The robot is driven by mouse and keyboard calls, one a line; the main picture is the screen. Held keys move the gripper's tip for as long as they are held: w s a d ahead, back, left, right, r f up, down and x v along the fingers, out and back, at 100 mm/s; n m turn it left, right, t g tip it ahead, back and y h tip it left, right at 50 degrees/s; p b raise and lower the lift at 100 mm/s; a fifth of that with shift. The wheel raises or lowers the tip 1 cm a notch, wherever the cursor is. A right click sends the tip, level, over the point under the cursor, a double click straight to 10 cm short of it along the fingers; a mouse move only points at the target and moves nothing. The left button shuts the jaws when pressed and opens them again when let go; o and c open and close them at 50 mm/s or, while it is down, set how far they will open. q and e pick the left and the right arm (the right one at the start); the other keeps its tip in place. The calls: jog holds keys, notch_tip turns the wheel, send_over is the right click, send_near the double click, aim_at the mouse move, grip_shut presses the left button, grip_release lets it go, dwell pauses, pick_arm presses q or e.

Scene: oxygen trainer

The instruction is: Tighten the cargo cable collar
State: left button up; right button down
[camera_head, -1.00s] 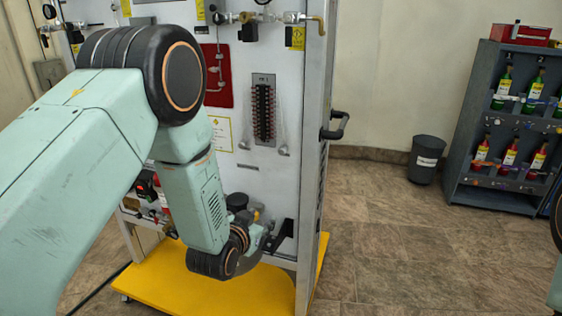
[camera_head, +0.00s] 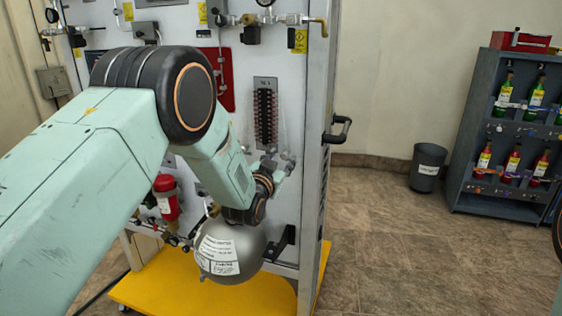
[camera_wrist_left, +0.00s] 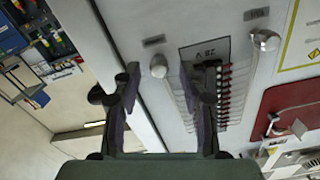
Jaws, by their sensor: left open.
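Two pale, rounded cable fittings sit on the white panel at one end of the terminal strip (camera_wrist_left: 209,85); I cannot read which is the cargo collar. In the left wrist view, one fitting (camera_wrist_left: 159,66) shows between and beyond my fingertips, and the other fitting (camera_wrist_left: 265,40) is to the right. The terminal strip also shows in the head view (camera_head: 265,112). My left gripper (camera_head: 279,164) is open and empty just below it, its fingers (camera_wrist_left: 160,82) apart in the wrist view. Contact is not clear. My right gripper is not in view.
A grey round tank (camera_head: 228,250) hangs below my left wrist, above the yellow base (camera_head: 170,290). A red cylinder (camera_head: 166,198) is left of it. A black handle (camera_head: 337,129) sticks out at the panel's right edge. The floor at right is clear up to a bin (camera_head: 427,168).

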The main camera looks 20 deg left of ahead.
pick_arm(q)
jog(key=shift+w+d, duration=0.1)
jog(key=shift+w, duration=0.25)
grip_shut()
dwell(0.3)
